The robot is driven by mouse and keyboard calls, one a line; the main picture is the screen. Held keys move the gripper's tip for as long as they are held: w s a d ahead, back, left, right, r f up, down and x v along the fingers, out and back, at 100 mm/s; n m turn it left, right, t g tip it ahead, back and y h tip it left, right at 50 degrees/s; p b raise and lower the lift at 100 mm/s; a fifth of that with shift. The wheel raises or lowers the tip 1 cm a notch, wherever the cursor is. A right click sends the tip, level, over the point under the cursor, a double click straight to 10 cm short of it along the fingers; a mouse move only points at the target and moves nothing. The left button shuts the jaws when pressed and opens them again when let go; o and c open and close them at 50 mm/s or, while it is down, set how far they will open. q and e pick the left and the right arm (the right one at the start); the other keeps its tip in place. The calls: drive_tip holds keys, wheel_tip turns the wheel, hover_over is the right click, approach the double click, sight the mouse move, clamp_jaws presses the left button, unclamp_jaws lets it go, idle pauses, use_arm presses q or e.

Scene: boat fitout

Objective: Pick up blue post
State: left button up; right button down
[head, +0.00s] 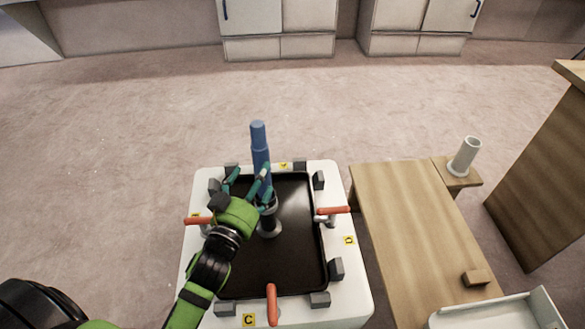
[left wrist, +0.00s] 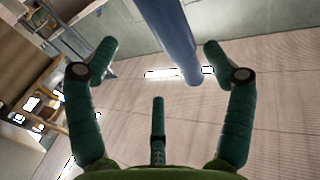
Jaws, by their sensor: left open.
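The blue post (head: 260,147) stands upright in a dark holder with a grey round foot (head: 270,226) on the black tray (head: 296,258) of the white unit. My left gripper (head: 250,182) is open around the lower part of the post, its green fingers spread and partly covering it. In the left wrist view, the post (left wrist: 170,35) comes down from the top between the spread fingers of the gripper (left wrist: 159,52). No finger clearly touches it there. My right gripper is not in view.
Orange-handled clamps (head: 272,303) and grey blocks (head: 336,268) ring the tray's rim. A wooden bench (head: 405,215) stands on the right, with a pale tube (head: 464,156) behind and a white bin (head: 500,312) in front. The floor behind the unit is clear.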

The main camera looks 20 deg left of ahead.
sight(261, 163)
use_arm(q)
drive_tip(key=w, duration=0.2)
drive_tip(key=w+a+b, duration=0.1)
drive_tip(key=w, duration=0.4)
drive_tip(key=shift+w+a+f, duration=0.15)
drive_tip(key=shift+w+f, duration=0.1)
drive_tip(key=shift+f, duration=0.1)
clamp_jaws()
drive_tip(key=shift+r, duration=0.1)
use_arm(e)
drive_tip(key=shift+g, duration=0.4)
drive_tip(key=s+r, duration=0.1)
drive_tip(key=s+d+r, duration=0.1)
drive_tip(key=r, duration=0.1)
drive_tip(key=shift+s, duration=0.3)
